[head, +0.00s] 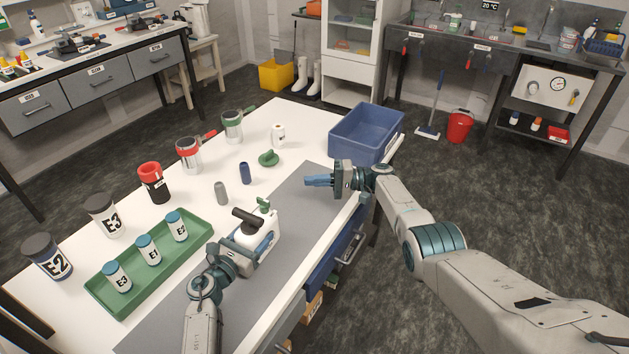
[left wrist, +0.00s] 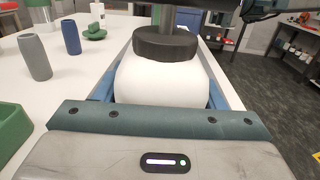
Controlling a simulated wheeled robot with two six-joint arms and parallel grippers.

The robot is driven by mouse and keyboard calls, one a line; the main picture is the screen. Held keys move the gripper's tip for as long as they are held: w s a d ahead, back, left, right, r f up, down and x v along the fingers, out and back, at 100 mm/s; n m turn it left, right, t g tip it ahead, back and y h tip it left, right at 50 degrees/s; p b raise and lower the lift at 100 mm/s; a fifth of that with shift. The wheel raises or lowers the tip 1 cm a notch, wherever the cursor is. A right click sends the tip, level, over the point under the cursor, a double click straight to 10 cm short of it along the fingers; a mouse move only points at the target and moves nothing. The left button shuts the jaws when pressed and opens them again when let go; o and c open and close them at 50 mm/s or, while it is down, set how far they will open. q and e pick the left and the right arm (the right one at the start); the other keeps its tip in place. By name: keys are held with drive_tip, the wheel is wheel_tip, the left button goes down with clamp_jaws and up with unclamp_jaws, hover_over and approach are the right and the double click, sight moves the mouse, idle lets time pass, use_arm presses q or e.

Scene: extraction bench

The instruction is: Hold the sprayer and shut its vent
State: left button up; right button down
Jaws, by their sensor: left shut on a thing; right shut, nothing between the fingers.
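The sprayer (head: 246,234) is a white bottle with a black collar and a dark pump handle (head: 247,218). It stands upright on the grey mat at the bench's front. A small green piece (head: 264,205) shows at its top; whether this is the vent, I cannot tell. My left gripper (head: 262,246) is shut on the sprayer's body. In the left wrist view the white body (left wrist: 163,80) and black collar (left wrist: 165,44) sit between the blue fingers; the top is cut off. My right gripper (head: 318,181) is shut and empty, to the right of and beyond the sprayer, apart from it.
A green tray (head: 199,249) with several small labelled bottles lies left of the sprayer. A grey cylinder (head: 221,193), a blue cylinder (head: 245,173) and a green piece (head: 268,158) stand behind it. A blue bin (head: 366,144) stands beyond my right gripper. The mat between the grippers is clear.

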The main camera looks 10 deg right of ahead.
use_arm(q)
drive_tip(key=shift+f, duration=0.1)
drive_tip(key=o, duration=1.3)
